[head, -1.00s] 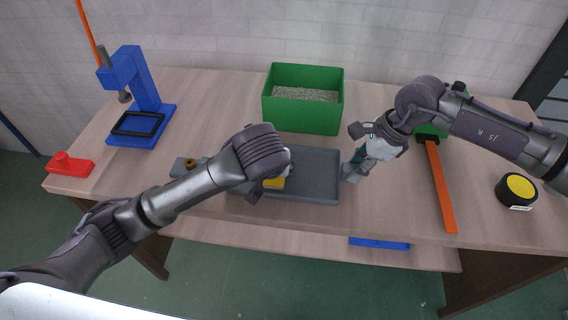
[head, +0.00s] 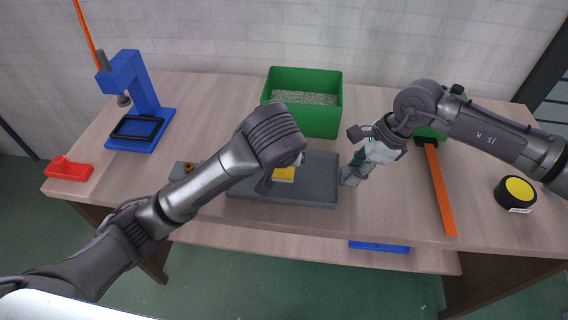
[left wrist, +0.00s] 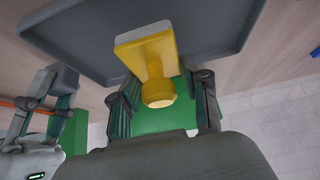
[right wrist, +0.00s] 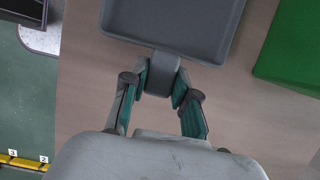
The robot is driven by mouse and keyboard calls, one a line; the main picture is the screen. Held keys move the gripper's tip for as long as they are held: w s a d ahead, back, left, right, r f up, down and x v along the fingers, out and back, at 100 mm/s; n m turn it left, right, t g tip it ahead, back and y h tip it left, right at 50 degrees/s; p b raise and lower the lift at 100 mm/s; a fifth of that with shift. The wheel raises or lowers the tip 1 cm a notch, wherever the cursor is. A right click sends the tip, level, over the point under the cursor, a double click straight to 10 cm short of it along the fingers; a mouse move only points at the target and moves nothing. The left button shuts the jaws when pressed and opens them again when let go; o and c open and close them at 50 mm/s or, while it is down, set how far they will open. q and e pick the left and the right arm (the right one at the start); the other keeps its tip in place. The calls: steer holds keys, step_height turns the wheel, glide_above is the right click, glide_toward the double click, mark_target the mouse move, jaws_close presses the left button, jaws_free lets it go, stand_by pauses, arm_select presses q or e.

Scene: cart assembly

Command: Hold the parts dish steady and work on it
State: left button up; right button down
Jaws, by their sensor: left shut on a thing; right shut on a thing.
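The parts dish is a shallow grey tray (head: 320,192) lying on the table's middle. My right gripper (head: 352,174) is at its right edge. In the right wrist view my right gripper (right wrist: 162,78) is shut on the grey tab at the dish's edge. My left gripper (left wrist: 162,88) is shut on a yellow tool (left wrist: 158,62) with a round knob and a flat base with a pale pad. In the head view the yellow tool (head: 284,174) shows over the dish; my left arm hides much of the gripper. I cannot tell whether the pad touches the dish floor.
A green bin (head: 302,116) of grey granules stands behind the dish. A blue press (head: 142,95) and a red block (head: 68,170) are at the left. A grey block with a brass ring (head: 186,168) lies left of the dish. An orange bar (head: 440,190) and black-yellow disc (head: 517,192) are right.

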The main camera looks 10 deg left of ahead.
arm_select(q)
steer(key=shift+r, duration=1.7)
arm_select(e)
steer(key=c, duration=0.8)
jaws_free()
steer(key=shift+r, duration=0.15)
